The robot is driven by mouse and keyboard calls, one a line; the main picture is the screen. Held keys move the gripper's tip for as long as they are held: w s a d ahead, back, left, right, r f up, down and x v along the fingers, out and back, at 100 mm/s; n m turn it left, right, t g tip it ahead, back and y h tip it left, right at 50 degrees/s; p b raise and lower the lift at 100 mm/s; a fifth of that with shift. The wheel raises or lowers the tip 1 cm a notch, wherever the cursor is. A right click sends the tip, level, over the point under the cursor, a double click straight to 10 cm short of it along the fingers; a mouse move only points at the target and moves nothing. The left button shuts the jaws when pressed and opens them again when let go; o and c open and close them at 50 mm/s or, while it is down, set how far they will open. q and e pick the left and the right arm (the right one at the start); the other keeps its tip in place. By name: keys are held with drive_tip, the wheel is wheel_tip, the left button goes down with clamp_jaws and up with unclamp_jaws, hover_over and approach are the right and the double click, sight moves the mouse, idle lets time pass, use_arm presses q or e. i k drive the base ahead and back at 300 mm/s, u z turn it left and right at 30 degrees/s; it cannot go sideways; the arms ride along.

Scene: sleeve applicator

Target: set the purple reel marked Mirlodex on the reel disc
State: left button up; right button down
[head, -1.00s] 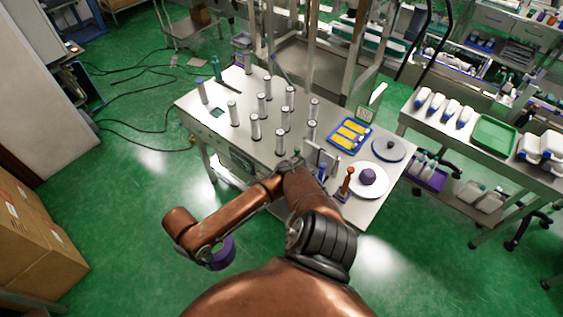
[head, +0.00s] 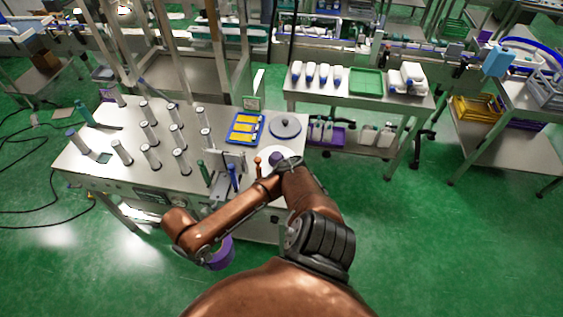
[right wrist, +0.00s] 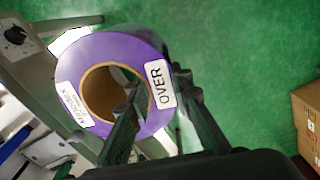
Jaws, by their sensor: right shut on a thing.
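The purple reel (right wrist: 112,57) has a brown core and white labels reading "OVER" and, upside down, what looks like "Mirlodex". My right gripper (right wrist: 152,100) is shut on its ring, one finger in the core hole and one outside. In the head view the purple reel (head: 222,252) hangs below my right arm, off the table's front edge, over the floor. Two discs lie at the table's right end: a grey disc (head: 292,132) with a dark knob, and a white disc (head: 265,166) with a purple round piece, partly hidden by my arm. My left gripper is not in view.
A side bench (head: 350,100) with a green tray (head: 366,82) stands beyond.

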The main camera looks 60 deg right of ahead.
sight(276, 161)
drive_tip(key=z, duration=1.2)
